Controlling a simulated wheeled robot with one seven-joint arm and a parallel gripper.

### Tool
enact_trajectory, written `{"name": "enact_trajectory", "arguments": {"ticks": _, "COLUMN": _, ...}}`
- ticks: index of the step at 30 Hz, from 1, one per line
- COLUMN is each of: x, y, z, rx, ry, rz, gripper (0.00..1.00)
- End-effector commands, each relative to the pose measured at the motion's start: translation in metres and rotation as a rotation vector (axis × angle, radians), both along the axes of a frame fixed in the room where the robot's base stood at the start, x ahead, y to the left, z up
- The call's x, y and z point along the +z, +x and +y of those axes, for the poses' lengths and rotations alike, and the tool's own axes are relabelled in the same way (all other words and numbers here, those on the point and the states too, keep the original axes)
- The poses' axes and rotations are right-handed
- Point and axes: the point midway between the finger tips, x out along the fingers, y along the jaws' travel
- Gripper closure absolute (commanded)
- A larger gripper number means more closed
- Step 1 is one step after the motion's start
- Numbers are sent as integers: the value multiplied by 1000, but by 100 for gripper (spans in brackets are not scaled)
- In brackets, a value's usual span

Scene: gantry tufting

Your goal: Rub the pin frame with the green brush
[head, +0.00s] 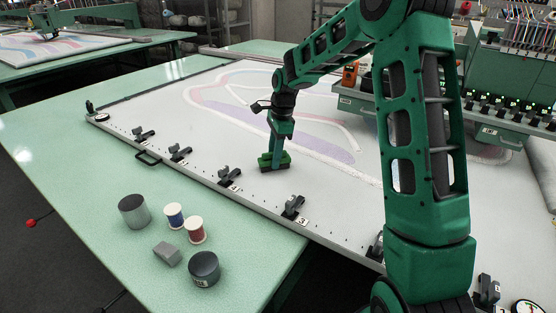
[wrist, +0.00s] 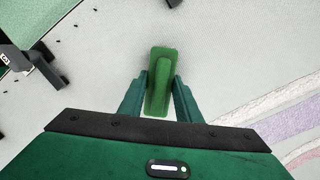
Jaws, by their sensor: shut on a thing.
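The green brush (head: 280,166) is between the fingers of my gripper (head: 276,152), which is shut on it. In the head view the brush is low over the pale cloth of the pin frame (head: 215,150), inside its front edge; I cannot tell whether it touches the cloth. In the wrist view the green brush (wrist: 160,78) sticks out between the two green fingers of my gripper (wrist: 160,95). The pin frame has a row of pins and black clamps along its front edge. The underside of the brush is hidden.
On the green table (head: 110,170) in front of the frame stand a grey cylinder (head: 134,212), a blue spool (head: 174,216), a red spool (head: 196,230), a grey block (head: 167,253) and a dark round tin (head: 204,268). Clamps (head: 230,178) stick up along the frame edge. A machine stands at the right.

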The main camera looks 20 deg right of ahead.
Motion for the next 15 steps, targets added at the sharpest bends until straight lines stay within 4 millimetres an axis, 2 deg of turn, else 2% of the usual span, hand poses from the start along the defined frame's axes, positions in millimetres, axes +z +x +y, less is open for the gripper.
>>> {"name": "enact_trajectory", "arguments": {"ticks": 8, "x": 0, "y": 7, "z": 5, "rx": 0, "ry": 0, "rz": 1, "gripper": 100}}
{"name": "enact_trajectory", "arguments": {"ticks": 15, "x": -2, "y": 22, "z": 15, "rx": 0, "ry": 0, "rz": 0, "gripper": 100}}
